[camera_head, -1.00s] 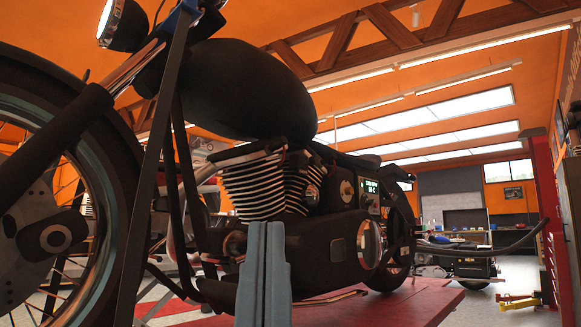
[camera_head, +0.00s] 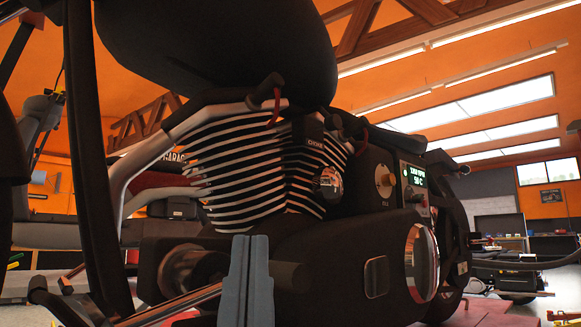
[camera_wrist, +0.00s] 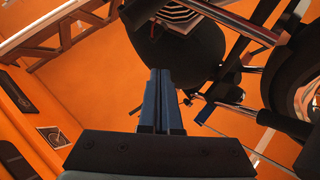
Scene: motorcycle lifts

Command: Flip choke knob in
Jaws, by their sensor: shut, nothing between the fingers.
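My gripper (camera_head: 250,240) is shut and empty, its two blue-grey fingers side by side pointing up at the bottom of the head view. It appears in front of the motorcycle's lower engine, left of the knobs. A brass round knob (camera_head: 384,181) sits on a black panel right of the finned cylinders. A small control (camera_head: 417,197) is below the lit display (camera_head: 416,177). I cannot tell which one is the choke knob. The wrist view shows the shut fingers (camera_wrist: 160,72) against the orange wall, with no knob clearly visible.
The black motorcycle's finned engine (camera_head: 250,165) and tank (camera_head: 220,50) fill the middle. A chrome round cover (camera_head: 328,180) and a large chrome-rimmed cover (camera_head: 421,262) stick out. A dark upright bar (camera_head: 88,160) stands at the left. Open floor shows at far right.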

